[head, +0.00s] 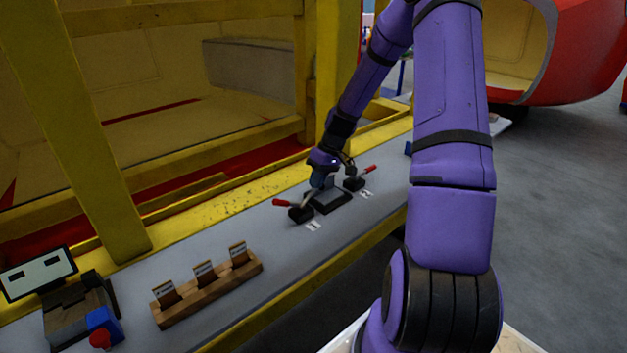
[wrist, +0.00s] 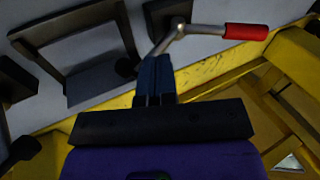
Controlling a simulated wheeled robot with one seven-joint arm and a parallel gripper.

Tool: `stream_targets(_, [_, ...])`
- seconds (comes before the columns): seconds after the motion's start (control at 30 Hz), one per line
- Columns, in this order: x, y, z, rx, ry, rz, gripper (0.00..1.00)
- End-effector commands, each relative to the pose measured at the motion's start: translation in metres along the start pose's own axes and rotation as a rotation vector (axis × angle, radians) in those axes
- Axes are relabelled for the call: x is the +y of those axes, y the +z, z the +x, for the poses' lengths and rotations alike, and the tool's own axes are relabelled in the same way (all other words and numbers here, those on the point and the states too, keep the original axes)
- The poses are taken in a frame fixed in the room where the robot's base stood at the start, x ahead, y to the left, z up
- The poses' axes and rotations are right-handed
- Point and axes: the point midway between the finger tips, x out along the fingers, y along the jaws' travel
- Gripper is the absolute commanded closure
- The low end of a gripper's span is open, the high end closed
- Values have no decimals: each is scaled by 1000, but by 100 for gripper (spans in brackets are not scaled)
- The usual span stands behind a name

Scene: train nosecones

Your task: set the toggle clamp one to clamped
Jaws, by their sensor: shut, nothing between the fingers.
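Toggle clamp one (head: 301,214) is a small black base on the grey bench beside the "1" label, with a red-tipped handle (head: 282,203) reaching out to the left. In the wrist view its bent metal lever (wrist: 205,29) runs out to the red grip (wrist: 247,31), which lies low and nearly level. My gripper (head: 317,186) is just above and beside this clamp. In the wrist view its dark blue fingers (wrist: 154,68) are shut and empty, with their tips close to the lever's bend. I cannot tell whether they touch it.
A dark square fixture (head: 328,200) sits between clamp one and the second toggle clamp (head: 354,184). A wooden rack with cards (head: 208,290) and a device with a red button (head: 100,338) stand further left. Yellow beams (head: 215,198) run behind the bench.

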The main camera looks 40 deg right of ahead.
Motion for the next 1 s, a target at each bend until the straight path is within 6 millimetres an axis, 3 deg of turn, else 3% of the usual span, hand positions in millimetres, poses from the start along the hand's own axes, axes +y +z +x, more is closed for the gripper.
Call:
stream_targets(0.2, [15, 2, 6, 15, -154, 13, 100])
stream_targets(1.0, [32, 4, 16, 13, -143, 10, 100])
